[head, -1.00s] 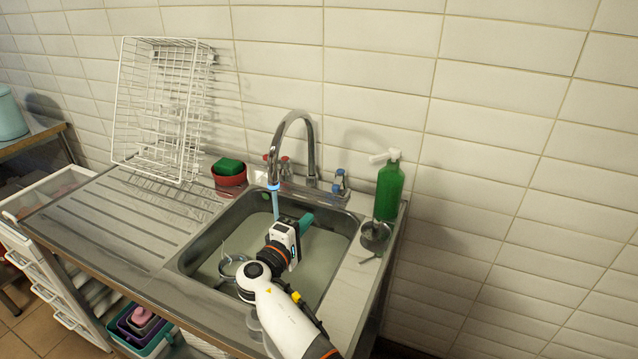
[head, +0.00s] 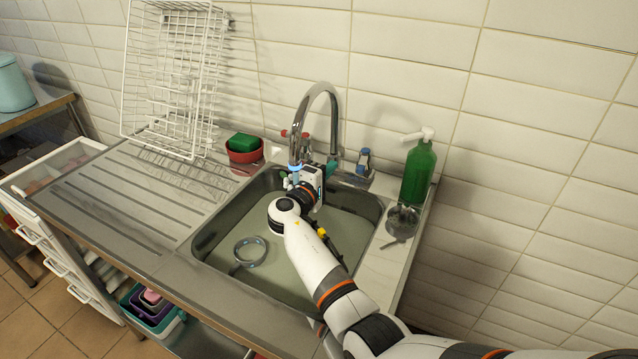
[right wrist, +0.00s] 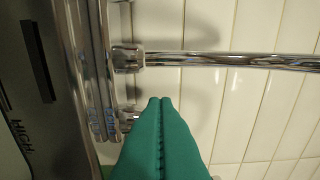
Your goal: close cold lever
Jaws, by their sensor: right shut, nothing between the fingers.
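The cold lever (head: 364,162) is the blue-marked tap on the sink's back ledge, right of the chrome faucet (head: 334,110). My right gripper (head: 332,168) is over the back of the sink, behind the spout end, with its teal fingertips just left of the cold lever. I cannot tell whether they touch it. In the right wrist view the teal fingers (right wrist: 160,101) are shut and empty, in front of chrome tap parts. The red-marked tap (head: 305,143) stands left of the faucet, partly hidden. My left gripper is out of view.
A green soap bottle (head: 418,172) and a small metal item (head: 402,222) stand on the right ledge. A red bowl with a green sponge (head: 244,150) and a wire rack (head: 172,85) are left.

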